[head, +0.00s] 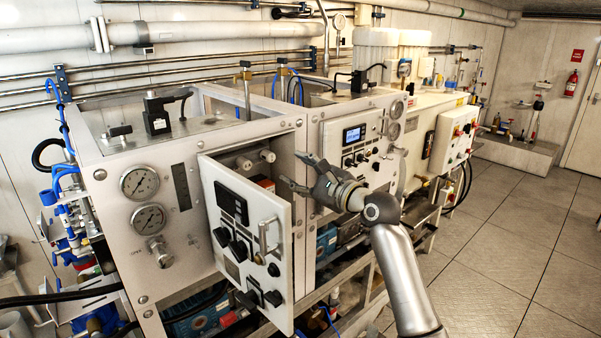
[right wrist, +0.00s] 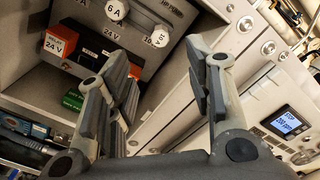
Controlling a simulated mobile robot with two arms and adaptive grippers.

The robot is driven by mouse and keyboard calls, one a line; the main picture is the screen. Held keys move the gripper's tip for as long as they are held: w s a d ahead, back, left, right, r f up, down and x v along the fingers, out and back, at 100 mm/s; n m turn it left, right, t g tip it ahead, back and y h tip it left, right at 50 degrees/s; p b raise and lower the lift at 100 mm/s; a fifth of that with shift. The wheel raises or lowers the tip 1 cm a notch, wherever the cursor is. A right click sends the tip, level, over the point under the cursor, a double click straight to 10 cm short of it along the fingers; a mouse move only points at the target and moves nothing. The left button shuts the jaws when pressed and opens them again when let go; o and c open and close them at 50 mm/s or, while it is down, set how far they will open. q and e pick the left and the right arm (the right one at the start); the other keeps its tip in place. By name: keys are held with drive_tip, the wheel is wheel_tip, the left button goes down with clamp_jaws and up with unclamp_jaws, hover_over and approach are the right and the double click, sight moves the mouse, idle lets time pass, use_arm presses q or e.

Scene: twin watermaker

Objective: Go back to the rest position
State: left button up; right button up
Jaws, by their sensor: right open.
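My right gripper (head: 300,175) is open and empty in the head view. Its arm comes up from the lower right, and the fingers point left, close to the opening of the watermaker cabinet. In the right wrist view my open right gripper (right wrist: 160,85) shows both fingers with nothing between them. The cabinet door (head: 245,235) stands swung open, with a handle and several black knobs on its face. My left gripper is not in view.
The neighbouring panel has a lit display (head: 354,134), also in the wrist view (right wrist: 284,123). Pressure gauges (head: 139,182) sit left of the opening. The tiled floor (head: 510,230) at right is clear.

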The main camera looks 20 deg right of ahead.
wheel_tip(320, 180, down, 18)
drive_tip(key=w+d+n+g+h+b, duration=0.1)
drive_tip(key=n+g+h, duration=0.1)
drive_tip(key=s+f+n+g+h+b, duration=0.15)
drive_tip(key=s+f, duration=0.25)
drive_tip(key=f, duration=0.8)
drive_tip(key=s+f+n+g, duration=0.2)
drive_tip(key=s+f+n, duration=0.15)
drive_tip(key=f, duration=0.85)
drive_tip(key=s+f+n+g+h+b, duration=0.15)
drive_tip(key=s+f, duration=0.35)
drive_tip(key=f, duration=0.7)
drive_tip(key=s+f+n+g, duration=0.3)
drive_tip(key=s+f+n, duration=0.2)
drive_tip(key=s+f, duration=0.85)
drive_tip(key=s+a+f+n+g+b, duration=0.1)
drive_tip(key=s+f+n, duration=0.3)
drive_tip(key=s, duration=0.8)
drive_tip(key=s+a+f+n+g+b, duration=0.1)
drive_tip(key=s+f+n+g, duration=0.2)
drive_tip(key=s+f, duration=0.5)
drive_tip(key=s+a+f+n+g+h, duration=0.1)
drive_tip(key=s+f+n, duration=0.4)
drive_tip(key=s, duration=1.2)
drive_tip(key=shift+s+f+g+b, duration=0.35)
drive_tip(key=shift+f+g+b, duration=0.05)
drive_tip(key=shift+f+g, duration=0.1)
